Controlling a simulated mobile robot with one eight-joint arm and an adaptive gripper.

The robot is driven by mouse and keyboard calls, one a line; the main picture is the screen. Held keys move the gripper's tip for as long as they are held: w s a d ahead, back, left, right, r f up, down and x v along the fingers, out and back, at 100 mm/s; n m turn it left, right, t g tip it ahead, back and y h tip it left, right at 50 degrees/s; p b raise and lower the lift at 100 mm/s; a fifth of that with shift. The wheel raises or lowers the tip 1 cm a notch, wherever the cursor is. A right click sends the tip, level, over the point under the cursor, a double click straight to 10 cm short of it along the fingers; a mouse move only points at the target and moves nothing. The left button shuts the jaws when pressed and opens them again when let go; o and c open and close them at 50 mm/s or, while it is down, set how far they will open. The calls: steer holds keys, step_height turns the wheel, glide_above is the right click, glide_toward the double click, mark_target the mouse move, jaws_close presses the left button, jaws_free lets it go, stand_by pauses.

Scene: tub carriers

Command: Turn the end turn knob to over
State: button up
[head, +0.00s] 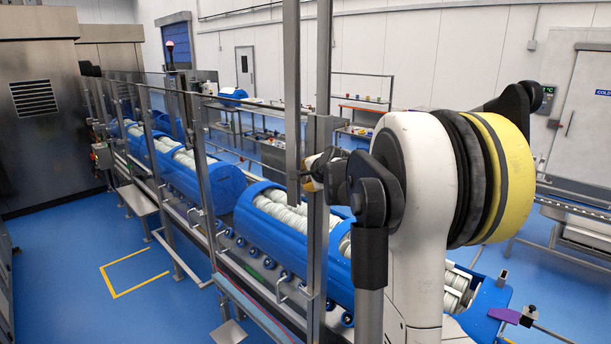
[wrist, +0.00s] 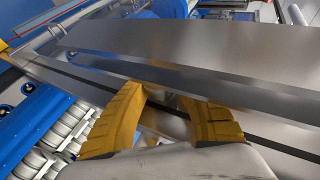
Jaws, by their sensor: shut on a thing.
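My gripper (wrist: 168,98) has two yellow fingers, and they are closed against a steel bar (wrist: 200,88) with a dark slot along it. The exact contact between the fingertips is partly hidden. In the head view my gripper (head: 313,172) is at the tall steel uprights (head: 292,100) beside the conveyor, mostly hidden behind my arm. I cannot clearly make out the end turn knob. A purple piece with a dark fitting (head: 506,315) sits at the lower right, well apart from my gripper; I cannot tell whether it is the knob.
Blue tubs (head: 268,212) filled with white rolls stand in a row on the conveyor, behind steel posts and clear guards. A steel cabinet (head: 35,95) stands at the left. The blue floor (head: 75,250) at the left front is clear, with a yellow marked outline.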

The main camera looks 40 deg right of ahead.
stand_by(0.4)
steer(key=o, duration=1.2)
steer(key=shift+w, duration=0.1)
steer(key=v, duration=1.2)
steer(key=shift+a+r, duration=0.1)
